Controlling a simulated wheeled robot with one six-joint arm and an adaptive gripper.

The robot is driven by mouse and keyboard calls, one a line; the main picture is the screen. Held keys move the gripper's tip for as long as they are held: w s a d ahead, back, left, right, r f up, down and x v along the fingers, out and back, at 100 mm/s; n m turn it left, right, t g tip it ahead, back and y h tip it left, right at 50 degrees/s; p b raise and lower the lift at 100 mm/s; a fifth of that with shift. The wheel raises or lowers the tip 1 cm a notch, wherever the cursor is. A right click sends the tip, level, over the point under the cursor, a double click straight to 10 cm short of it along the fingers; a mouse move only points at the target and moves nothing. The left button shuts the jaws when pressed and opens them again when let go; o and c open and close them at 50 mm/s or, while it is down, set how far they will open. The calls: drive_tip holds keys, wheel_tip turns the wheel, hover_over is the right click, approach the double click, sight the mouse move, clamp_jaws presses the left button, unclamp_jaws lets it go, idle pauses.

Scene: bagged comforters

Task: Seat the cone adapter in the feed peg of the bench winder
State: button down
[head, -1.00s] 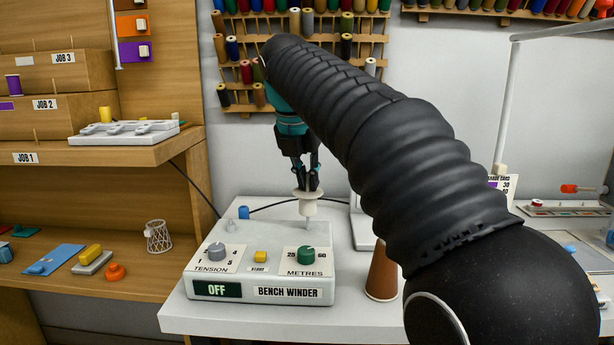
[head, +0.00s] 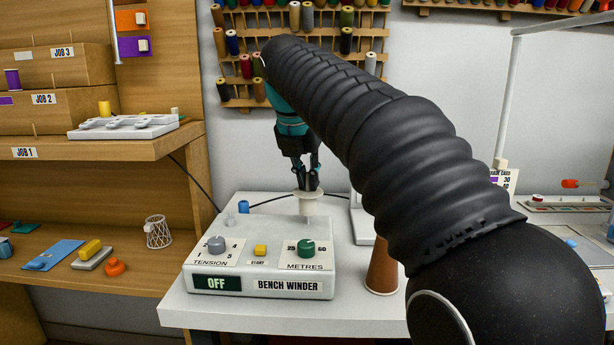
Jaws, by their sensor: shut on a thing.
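The bench winder (head: 255,284) is a white box on the table with its display reading OFF. It has a grey tension knob (head: 216,245), a yellow start button (head: 260,250) and a green metres knob (head: 306,247). My gripper (head: 307,187) points down over its back right part and is shut on the white cone adapter (head: 308,204). The adapter is upright, flange at the top. Its lower end is at the feed peg (head: 308,220), of which only a little shows below. I cannot tell how deep the adapter sits.
A brown cone (head: 382,268) stands right of the winder, partly behind my arm. A small blue peg (head: 243,206) is at the winder's back left. A wooden shelf (head: 100,157) with a white tray is at left. Thread racks hang behind.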

drive_tip(key=shift+f+b, duration=0.65)
drive_tip(key=shift+f, duration=0.5)
idle(0.6)
drive_tip(key=c, duration=0.5)
unclamp_jaws()
drive_tip(key=shift+r, duration=0.1)
drive_tip(key=shift+p+v, duration=2.25)
drive_tip(key=shift+p, duration=0.05)
drive_tip(key=shift+s+r, duration=0.1)
drive_tip(key=shift+r, duration=1.05)
drive_tip(key=shift+a+r, duration=0.1)
drive_tip(key=shift+r, duration=0.05)
drive_tip(key=v, duration=1.1)
drive_tip(key=shift+s+r, duration=0.2)
drive_tip(key=shift+r, duration=0.05)
